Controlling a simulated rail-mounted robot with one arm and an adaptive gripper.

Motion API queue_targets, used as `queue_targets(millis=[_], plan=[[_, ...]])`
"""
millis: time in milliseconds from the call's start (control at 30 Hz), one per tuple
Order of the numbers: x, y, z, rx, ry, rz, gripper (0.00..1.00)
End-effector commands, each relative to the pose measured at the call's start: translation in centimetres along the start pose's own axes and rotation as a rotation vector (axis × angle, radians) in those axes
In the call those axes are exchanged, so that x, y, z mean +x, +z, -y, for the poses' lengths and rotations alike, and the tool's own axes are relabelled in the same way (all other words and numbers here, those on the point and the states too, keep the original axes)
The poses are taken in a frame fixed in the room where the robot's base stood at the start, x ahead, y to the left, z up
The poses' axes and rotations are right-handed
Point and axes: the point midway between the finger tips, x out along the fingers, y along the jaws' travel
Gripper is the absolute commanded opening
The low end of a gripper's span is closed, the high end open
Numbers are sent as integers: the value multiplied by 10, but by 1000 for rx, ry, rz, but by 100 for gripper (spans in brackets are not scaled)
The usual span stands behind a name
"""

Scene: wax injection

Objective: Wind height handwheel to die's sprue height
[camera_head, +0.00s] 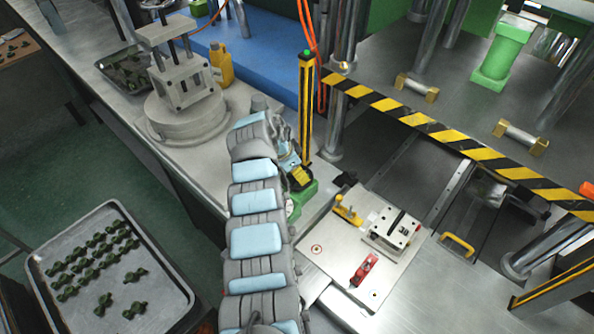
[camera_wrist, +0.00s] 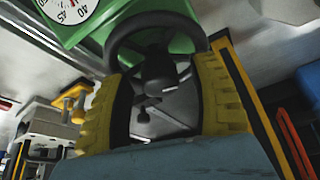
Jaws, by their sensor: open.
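The black handwheel (camera_wrist: 156,22) sits at the upper middle of the wrist view, in front of a green housing (camera_wrist: 100,40). A white dial (camera_wrist: 72,8) with a red pointer, near the 40 and 45 marks, shows at top left. My gripper (camera_wrist: 163,78) is open, its yellow-padded fingers either side of the wheel's hub and close to the rim; I cannot tell whether they touch it. In the head view my gripper (camera_head: 297,172) is beside the green housing (camera_head: 303,197), and my arm hides most of the wheel. A metal block (camera_head: 397,228), possibly the die, sits on the plate; its sprue is not clear.
A black-and-yellow post (camera_head: 306,105) stands close to my gripper, and a striped barrier (camera_head: 450,138) runs right from it. The plate (camera_head: 335,240) bears a yellow clamp (camera_head: 348,214) and a red one (camera_head: 364,269). A tray (camera_head: 185,310) of green parts is at lower left.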

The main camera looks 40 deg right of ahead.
Motion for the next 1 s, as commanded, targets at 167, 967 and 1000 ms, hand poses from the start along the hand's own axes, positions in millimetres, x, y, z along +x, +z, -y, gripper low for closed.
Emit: queue_targets(millis=[167,967,1000], plan=[[0,0,0,0,0,0,18],[-1,-1,-1,-114,-45,-1,0],[0,0,-2,-133,-51,-1,0]])
